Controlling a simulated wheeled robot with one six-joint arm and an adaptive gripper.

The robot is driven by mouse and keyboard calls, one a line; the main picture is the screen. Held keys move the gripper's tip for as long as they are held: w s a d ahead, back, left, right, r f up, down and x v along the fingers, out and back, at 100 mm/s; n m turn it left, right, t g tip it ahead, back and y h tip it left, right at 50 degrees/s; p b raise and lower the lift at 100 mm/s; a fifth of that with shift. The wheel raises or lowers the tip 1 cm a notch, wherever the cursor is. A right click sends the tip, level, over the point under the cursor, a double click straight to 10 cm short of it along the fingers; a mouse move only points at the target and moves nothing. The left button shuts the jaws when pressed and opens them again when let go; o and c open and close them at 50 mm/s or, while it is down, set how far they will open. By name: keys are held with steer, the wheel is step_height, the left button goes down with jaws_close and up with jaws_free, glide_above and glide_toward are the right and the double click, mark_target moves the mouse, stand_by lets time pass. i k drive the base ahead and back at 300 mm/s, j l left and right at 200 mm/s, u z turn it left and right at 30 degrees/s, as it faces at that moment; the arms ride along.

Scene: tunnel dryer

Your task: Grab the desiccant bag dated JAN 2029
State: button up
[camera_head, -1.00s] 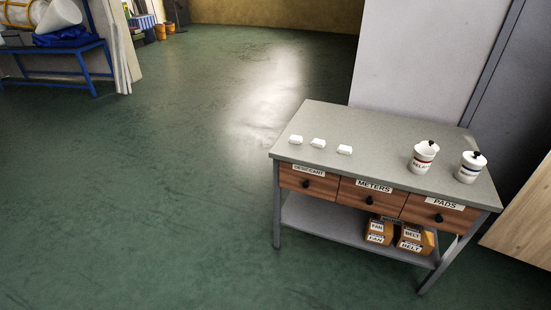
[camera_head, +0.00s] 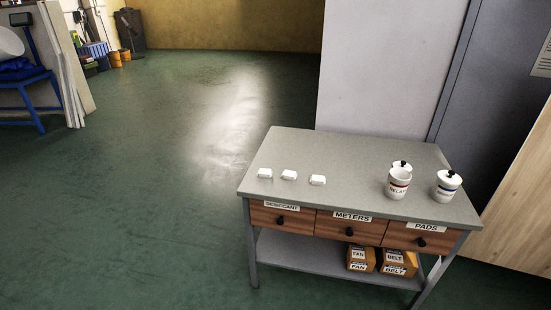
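Three small white bags or packets stand in a row on the left part of a grey-topped workbench (camera_head: 330,150): a left one (camera_head: 265,173), a middle one (camera_head: 289,174) and a right one (camera_head: 317,180). No date can be read on any of them from here. The bench has a drawer labelled DESICCANT (camera_head: 282,217) at the left, shut. My gripper is not in view.
The METERS drawer (camera_head: 350,227) and PADS drawer (camera_head: 424,238) are shut. Two white jars, one with red print (camera_head: 398,185) and one with blue (camera_head: 447,188), stand at right. FAN (camera_head: 360,258) and BELT (camera_head: 398,263) boxes sit below. The floor (camera_head: 120,210) at left is clear.

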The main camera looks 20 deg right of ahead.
mark_target(315, 180)
steer(key=i+j+z, duration=0.1)
steer(key=i, duration=0.3)
steer(key=i+j+z, duration=0.1)
steer(key=i, duration=0.35)
steer(key=i+j+z, duration=0.15)
steer(key=i, duration=0.25)
steer(key=i+j+z, duration=0.1)
steer(key=i+j, duration=0.15)
steer(key=i, duration=0.15)
steer(key=z, duration=0.25)
